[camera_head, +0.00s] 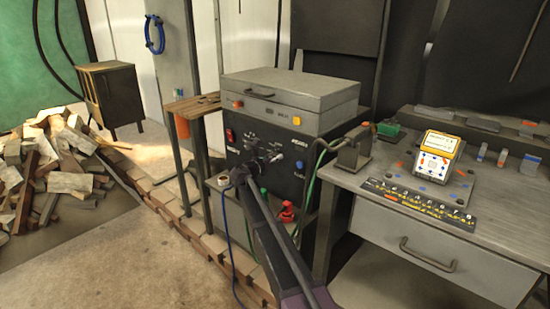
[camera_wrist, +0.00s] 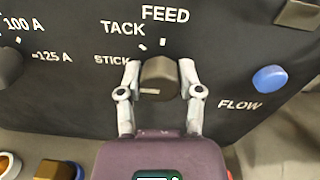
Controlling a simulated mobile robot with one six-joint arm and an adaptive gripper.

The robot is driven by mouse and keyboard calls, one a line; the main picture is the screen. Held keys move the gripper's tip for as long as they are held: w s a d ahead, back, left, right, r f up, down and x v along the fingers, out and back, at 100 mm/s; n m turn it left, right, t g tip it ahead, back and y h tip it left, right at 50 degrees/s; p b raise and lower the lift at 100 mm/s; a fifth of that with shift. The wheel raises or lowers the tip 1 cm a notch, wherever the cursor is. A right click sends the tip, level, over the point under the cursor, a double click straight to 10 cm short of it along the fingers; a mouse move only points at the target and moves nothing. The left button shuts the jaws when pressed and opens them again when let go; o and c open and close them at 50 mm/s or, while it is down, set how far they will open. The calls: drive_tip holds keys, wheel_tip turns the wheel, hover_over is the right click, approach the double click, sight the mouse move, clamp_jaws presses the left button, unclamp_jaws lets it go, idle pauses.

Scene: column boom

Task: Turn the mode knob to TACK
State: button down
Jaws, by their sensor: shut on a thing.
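The mode knob (camera_wrist: 158,72) is a dark grey block on the black panel (camera_wrist: 60,105). In the wrist view it sits between both fingers of my gripper (camera_wrist: 159,78), which is shut on it. A short pale line shows on the knob's near face; I cannot tell which label it points to. The labels STICK (camera_wrist: 112,60), TACK (camera_wrist: 123,28) and FEED (camera_wrist: 165,13) lie to its left and above, with small white ticks by the knob. In the head view my gripper (camera_head: 258,158) reaches the front of the machine (camera_head: 285,180) and largely hides the knob.
A blue knob (camera_wrist: 269,79) by FLOW is to the right, and another dark knob (camera_wrist: 9,67) by 125 A to the left. A grey case (camera_head: 290,97) lies on the machine. A workbench (camera_head: 370,180) stands right; cables hang beside the machine. Firewood (camera_head: 50,170) lies far left.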

drive_tip(key=shift+m, duration=0.3)
drive_tip(key=m, duration=0.4)
drive_tip(key=shift+w+m, duration=0.1)
drive_tip(key=shift+m, duration=1.9)
drive_tip(key=shift+c, duration=1.3)
unclamp_jaws()
drive_tip(key=shift+d, duration=0.1)
drive_tip(key=shift+s, duration=0.2)
drive_tip(key=v, duration=0.7)
drive_tip(key=shift+a, duration=0.2)
